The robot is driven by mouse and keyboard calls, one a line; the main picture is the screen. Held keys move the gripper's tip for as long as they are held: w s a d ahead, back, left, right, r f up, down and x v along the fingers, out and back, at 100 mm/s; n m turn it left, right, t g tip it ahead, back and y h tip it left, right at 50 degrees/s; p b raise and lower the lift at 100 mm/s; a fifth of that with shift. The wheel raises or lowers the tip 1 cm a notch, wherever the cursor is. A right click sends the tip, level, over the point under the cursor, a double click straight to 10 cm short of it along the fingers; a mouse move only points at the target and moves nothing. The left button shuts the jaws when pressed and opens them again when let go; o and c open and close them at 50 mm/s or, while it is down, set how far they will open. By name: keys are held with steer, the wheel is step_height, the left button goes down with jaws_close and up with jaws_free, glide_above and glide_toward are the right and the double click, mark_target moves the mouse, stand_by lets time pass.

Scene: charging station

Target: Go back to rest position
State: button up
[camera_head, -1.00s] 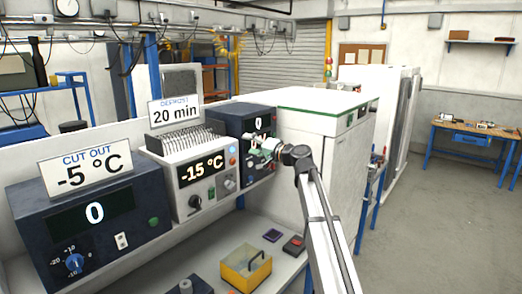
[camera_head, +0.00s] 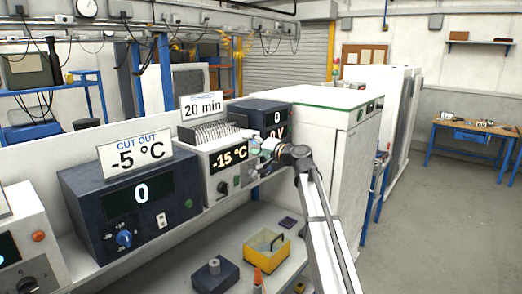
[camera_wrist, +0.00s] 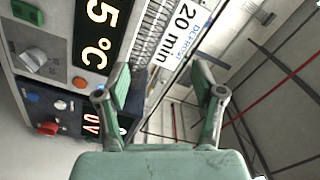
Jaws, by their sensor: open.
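My gripper (camera_head: 262,150) is in front of the right side of the white controller (camera_head: 222,180) that reads -15 °C. In the wrist view my gripper (camera_wrist: 165,85) is open, its two green fingers apart with nothing between them. Beyond the fingers, the wrist view shows the controller's display (camera_wrist: 98,35) and the "20 min" sign (camera_wrist: 180,32), both tilted. I cannot tell from the head view whether a finger touches the controller's front.
A dark blue box with a "CUT OUT -5 °C" sign (camera_head: 136,158) stands to the left. A dark unit (camera_head: 262,113) stands behind my gripper. Below are a yellow bin (camera_head: 266,252) and a dark box with a knob (camera_head: 215,275). The floor at right (camera_head: 440,230) is clear.

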steer(key=s+d+f+g+h+b, duration=0.25)
steer(key=s+f, duration=0.55)
steer(key=f, duration=1.2)
steer(key=s+d+f+n+g+h+b, duration=0.1)
steer(key=s+d+f+g+h+b, duration=0.2)
steer(key=s+f, duration=1.1)
steer(key=s+d+f+g+h+b, duration=0.1)
steer(key=d+f+g+h+b, duration=0.2)
steer(key=f, duration=2.2)
steer(key=s+d+f+g+h+b, duration=0.2)
steer(key=s+d+f, duration=0.1)
steer(key=s+f, duration=0.7)
steer(key=s+d+f+g+h+b, duration=0.15)
steer(key=s+d+f, duration=0.25)
steer(key=s+f, duration=0.6)
steer(key=s+d+f+g+b, duration=0.1)
steer(key=s+f+g+b, duration=0.1)
steer(key=s+f, duration=0.4)
steer(key=s+d+f+n+g+h+b, duration=0.1)
steer(key=s+f+b, duration=0.3)
steer(key=s, duration=1)
steer(key=s+d+f+g+h+b, duration=0.1)
steer(key=s+d+f+g+b, duration=0.2)
steer(key=s+f, duration=0.7)
steer(key=shift+s+b, duration=0.25)
steer(key=shift+b, duration=0.25)
